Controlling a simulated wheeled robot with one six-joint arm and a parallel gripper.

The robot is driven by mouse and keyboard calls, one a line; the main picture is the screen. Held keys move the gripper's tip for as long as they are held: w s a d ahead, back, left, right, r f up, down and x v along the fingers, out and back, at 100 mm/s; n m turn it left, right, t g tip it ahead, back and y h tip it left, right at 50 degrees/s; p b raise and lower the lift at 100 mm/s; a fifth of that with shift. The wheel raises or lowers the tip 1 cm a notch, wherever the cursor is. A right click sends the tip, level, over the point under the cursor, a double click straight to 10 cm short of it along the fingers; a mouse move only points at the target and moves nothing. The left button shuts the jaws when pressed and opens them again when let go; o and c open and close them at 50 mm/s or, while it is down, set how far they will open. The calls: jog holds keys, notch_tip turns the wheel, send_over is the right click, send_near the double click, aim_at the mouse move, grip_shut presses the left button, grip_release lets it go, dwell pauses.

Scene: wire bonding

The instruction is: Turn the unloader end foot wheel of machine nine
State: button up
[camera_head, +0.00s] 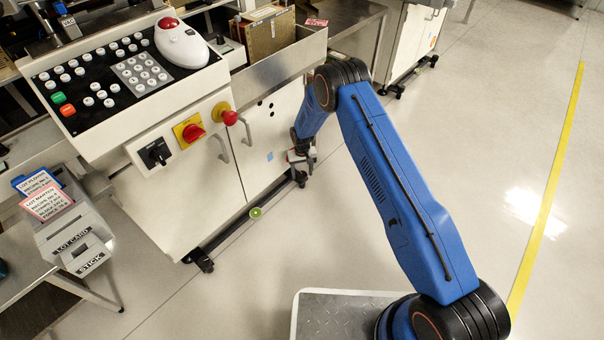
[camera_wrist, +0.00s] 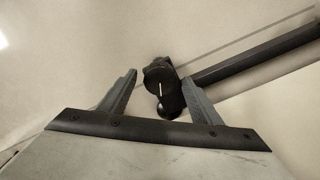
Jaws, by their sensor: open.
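A black foot wheel with a white line mark (camera_wrist: 160,74) shows in the wrist view, at the end of a dark rail. My gripper (camera_wrist: 159,78) is open, with one finger on each side of the wheel in the picture. No contact with the wheel can be made out. In the head view my gripper (camera_head: 302,157) is low beside the machine's white cabinet (camera_head: 195,205), just above a dark foot (camera_head: 301,179) at its lower right corner. My arm hides part of that area. Machine number markings cannot be read.
Another black foot (camera_head: 204,264) stands at the cabinet's near lower corner. A green round disc (camera_head: 256,212) is by the lower rail. The control panel (camera_head: 115,75) with a red emergency button (camera_head: 230,118) juts out above. Open floor lies right, up to a yellow line (camera_head: 553,180).

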aim_at(302, 174)
notch_tip(302, 174, up, 17)
dwell(0.5)
dwell(0.4)
